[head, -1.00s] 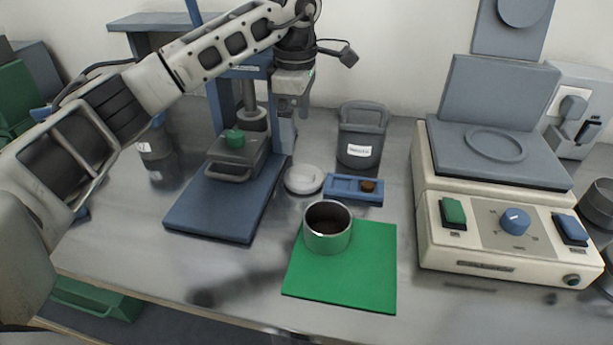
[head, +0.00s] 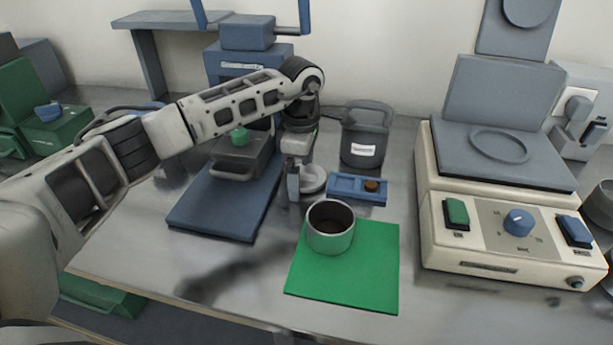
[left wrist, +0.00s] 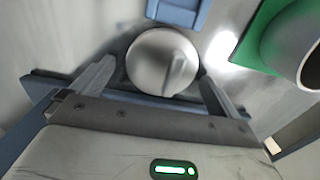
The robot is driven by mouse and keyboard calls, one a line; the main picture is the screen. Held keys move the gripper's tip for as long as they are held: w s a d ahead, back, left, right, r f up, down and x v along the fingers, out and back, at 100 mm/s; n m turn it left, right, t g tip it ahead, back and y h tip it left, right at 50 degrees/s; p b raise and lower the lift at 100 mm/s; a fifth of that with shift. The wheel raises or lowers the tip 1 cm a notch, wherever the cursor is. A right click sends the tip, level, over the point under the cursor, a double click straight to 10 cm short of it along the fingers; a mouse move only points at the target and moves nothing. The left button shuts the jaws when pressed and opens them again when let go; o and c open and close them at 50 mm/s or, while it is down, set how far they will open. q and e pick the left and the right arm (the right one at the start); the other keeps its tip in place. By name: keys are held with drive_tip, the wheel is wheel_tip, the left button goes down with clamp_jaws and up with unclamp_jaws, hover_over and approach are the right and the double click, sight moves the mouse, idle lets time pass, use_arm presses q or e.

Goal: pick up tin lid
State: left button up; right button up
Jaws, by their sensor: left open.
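The tin lid (head: 314,180) is a round light-grey disc lying on the bench between the blue press base and the blue tray, partly hidden by my left gripper in the head view. In the left wrist view, the lid (left wrist: 150,62) shows a raised bar handle on top. My left gripper (head: 301,196) points down at the lid, open and empty. In the left wrist view its two fingers (left wrist: 158,80) appear on either side of the lid; I cannot tell how high they are above it. My right gripper is out of view.
An open tin (head: 331,240) stands on a green mat (head: 350,285) in front. A blue tray (head: 345,193) and grey bucket (head: 366,130) lie right of the lid. A press with a blue base (head: 215,215) stands left, a furnace (head: 500,235) far right.

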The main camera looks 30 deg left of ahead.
use_arm(q)
drive_tip(key=c, duration=1.1)
drive_tip(key=shift+o, duration=0.2)
